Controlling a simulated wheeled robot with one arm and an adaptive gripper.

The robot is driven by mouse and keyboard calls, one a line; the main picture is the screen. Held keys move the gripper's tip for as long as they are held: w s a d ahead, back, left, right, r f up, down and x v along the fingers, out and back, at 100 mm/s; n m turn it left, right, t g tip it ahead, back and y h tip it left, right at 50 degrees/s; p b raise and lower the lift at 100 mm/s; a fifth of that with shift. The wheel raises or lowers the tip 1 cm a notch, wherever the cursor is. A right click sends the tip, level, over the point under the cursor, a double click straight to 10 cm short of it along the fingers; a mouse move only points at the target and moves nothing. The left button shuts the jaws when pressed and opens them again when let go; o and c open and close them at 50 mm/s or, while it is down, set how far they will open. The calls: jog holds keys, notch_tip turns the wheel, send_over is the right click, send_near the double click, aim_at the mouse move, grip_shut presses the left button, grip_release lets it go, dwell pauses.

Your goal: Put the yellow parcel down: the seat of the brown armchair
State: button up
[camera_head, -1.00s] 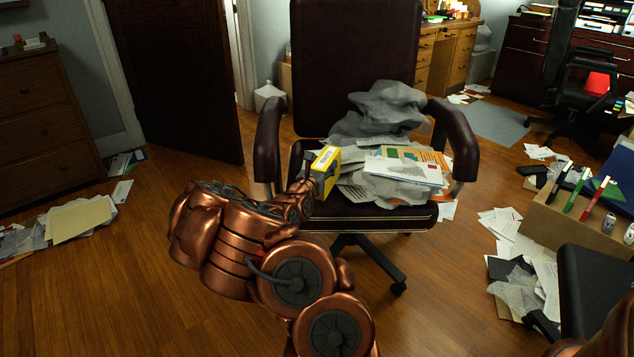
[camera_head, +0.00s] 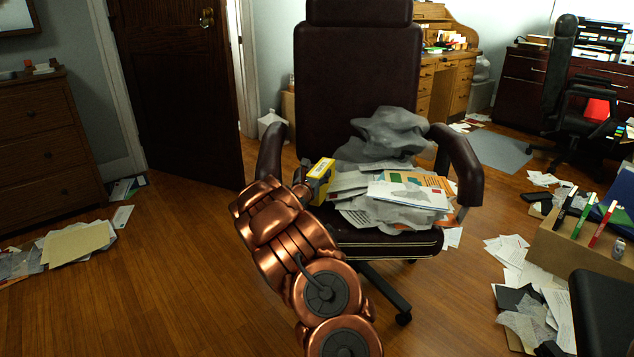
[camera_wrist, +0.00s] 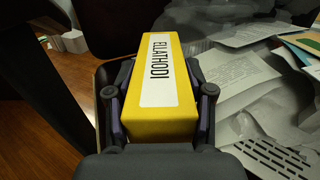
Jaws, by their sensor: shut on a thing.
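The yellow parcel (camera_head: 321,178) is a small box with a white label. In the wrist view the yellow parcel (camera_wrist: 160,116) sits between the two fingers of my gripper (camera_wrist: 158,100), which is shut on its sides. The brown armchair (camera_head: 356,75) stands ahead, with its seat (camera_head: 365,241) largely covered by papers and a grey crumpled heap. In the head view my gripper (camera_head: 312,188) and the parcel are at the seat's left side, by the left armrest. Whether the parcel touches the seat cannot be told.
Papers and envelopes (camera_head: 405,190) fill the middle of the seat, with the grey heap (camera_head: 385,135) behind them. The right armrest (camera_head: 458,165) bounds the far side. A box with markers (camera_head: 570,235) stands at the right. Loose papers litter the floor.

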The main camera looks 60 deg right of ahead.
jog(key=shift+w+d+f+b, duration=0.15)
jog(key=shift+w+d+b, duration=0.15)
jog(key=shift+w+d, duration=1)
notch_tip(320, 180, down, 4)
jog(key=shift+r+b, duration=0.1)
jog(key=shift+b, duration=0.75)
jog(key=shift+s+r, duration=0.1)
jog(key=o, duration=1.5)
jog(key=shift+r, duration=0.1)
jog(key=p+v, duration=0.3)
jog(key=v, duration=0.9)
